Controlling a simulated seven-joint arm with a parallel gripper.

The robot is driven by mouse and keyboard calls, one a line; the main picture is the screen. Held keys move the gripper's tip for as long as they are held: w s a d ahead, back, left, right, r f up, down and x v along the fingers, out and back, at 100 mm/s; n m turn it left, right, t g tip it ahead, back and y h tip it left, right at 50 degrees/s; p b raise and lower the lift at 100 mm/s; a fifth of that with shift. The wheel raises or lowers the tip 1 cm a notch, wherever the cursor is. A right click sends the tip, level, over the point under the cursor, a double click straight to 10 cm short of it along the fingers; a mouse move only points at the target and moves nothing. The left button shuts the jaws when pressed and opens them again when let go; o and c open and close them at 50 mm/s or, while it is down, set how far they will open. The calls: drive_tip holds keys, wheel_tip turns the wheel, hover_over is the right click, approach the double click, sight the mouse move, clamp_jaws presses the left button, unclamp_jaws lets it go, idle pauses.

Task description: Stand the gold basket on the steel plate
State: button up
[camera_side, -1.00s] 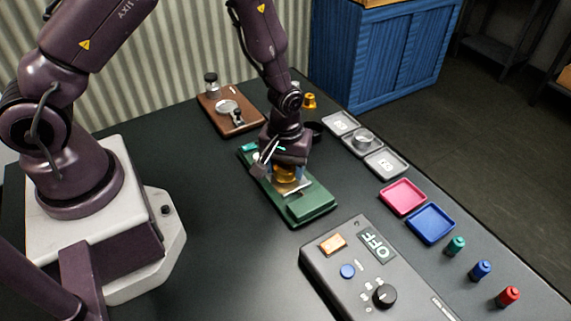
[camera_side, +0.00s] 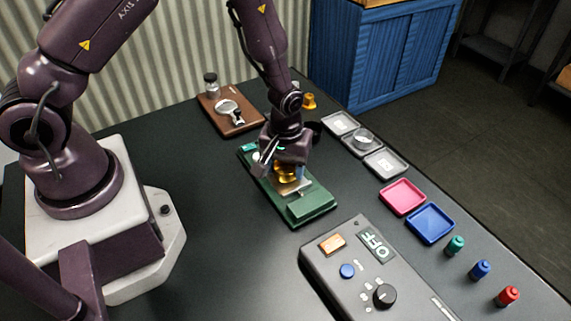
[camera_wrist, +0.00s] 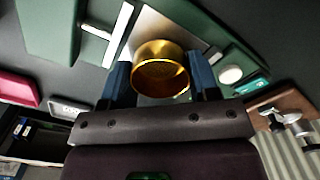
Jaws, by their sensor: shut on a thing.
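The gold basket (camera_wrist: 160,72) is a shiny round cup held between the blue fingers of my gripper (camera_wrist: 158,78). In the side view the basket (camera_side: 285,172) shows below my wrist, partly hidden by my gripper (camera_side: 285,170). The steel plate (camera_side: 297,187) is a pale metal sheet on the green base (camera_side: 312,207). In the wrist view the plate (camera_wrist: 150,25) shows behind and beyond the basket. The basket is over the plate area. I cannot tell whether its bottom touches the plate.
A brown board (camera_side: 241,125) with metal parts lies behind the green base. Grey trays (camera_side: 385,163), a pink tray (camera_side: 403,197) and a blue tray (camera_side: 430,223) line the right side. A grey control box (camera_side: 370,275) stands in front. Dark table is clear to the left.

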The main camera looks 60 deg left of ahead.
drive_tip(key=shift+d+f, duration=0.1)
drive_tip(key=shift+f, duration=0.5)
drive_tip(key=o, duration=1)
drive_tip(key=shift+s+a, duration=0.1)
drive_tip(key=shift+a, duration=0.25)
drive_tip(key=shift+s, duration=0.1)
drive_tip(key=shift+c, duration=0.3)
drive_tip(key=shift+r, duration=0.5)
drive_tip(key=shift+c, duration=0.8)
drive_tip(key=o, duration=0.4)
drive_tip(key=shift+r, duration=0.35)
drive_tip(key=shift+d+r, duration=0.15)
drive_tip(key=shift+r, duration=1.2)
drive_tip(key=shift+d+r, duration=0.1)
drive_tip(key=shift+r, duration=1.25)
